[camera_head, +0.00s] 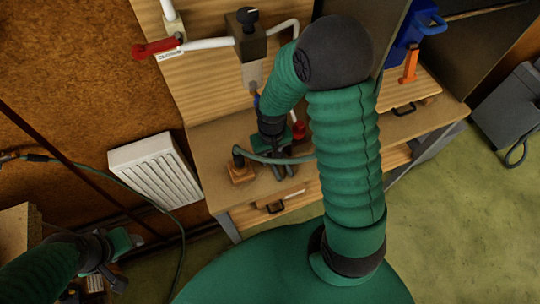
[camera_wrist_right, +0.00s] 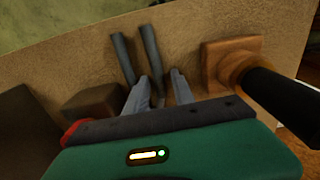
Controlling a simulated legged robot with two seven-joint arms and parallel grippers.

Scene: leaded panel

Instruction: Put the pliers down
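The pliers (camera_wrist_right: 150,52) show in the right wrist view as two dark grey handles that appear to lie on the brown bench top (camera_wrist_right: 185,20). Their other end runs back between and under my right gripper's fingers, and the jaws are hidden. My right gripper (camera_wrist_right: 160,82) has its two grey fingers apart, one on each side of the pliers' near part. I see no clear grip on them. In the head view my right gripper (camera_head: 284,171) points down close over the bench. My left gripper (camera_head: 118,277) is at the lower left, and its finger gap is unclear.
A dark block (camera_wrist_right: 95,103) is close by in the wrist view. A red-handled valve (camera_head: 157,47), white radiator (camera_head: 155,170) and blue container (camera_head: 408,38) surround the bench.

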